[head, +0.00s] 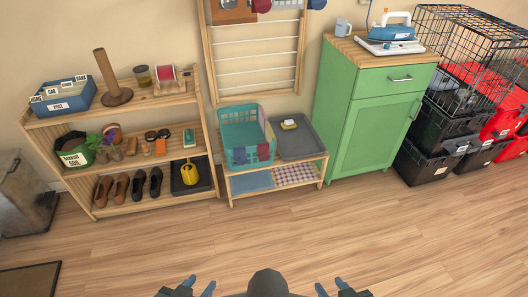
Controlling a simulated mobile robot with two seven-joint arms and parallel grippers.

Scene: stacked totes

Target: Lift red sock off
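A small red item (261,5), which may be the red sock, hangs at the top of the wooden drying rack (301,55) on the wall, cut by the picture's top edge. Small dark bluish and reddish cloth pieces (238,154) hang on the front of the teal basket (236,124); I cannot tell whether one is the sock. My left gripper (198,287) is low at the bottom edge, its blue fingers apart and empty. My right gripper (332,288) is also low, with fingers apart and empty. Both are far from the rack and basket.
The basket stands beside a grey tray (302,146) on a low wooden bench (281,188). A shelf (139,205) with shoes is left; a green cabinet (357,140) with an iron (391,32) is right. Black totes (424,165) and a wire crate stand further right. The floor ahead is clear.

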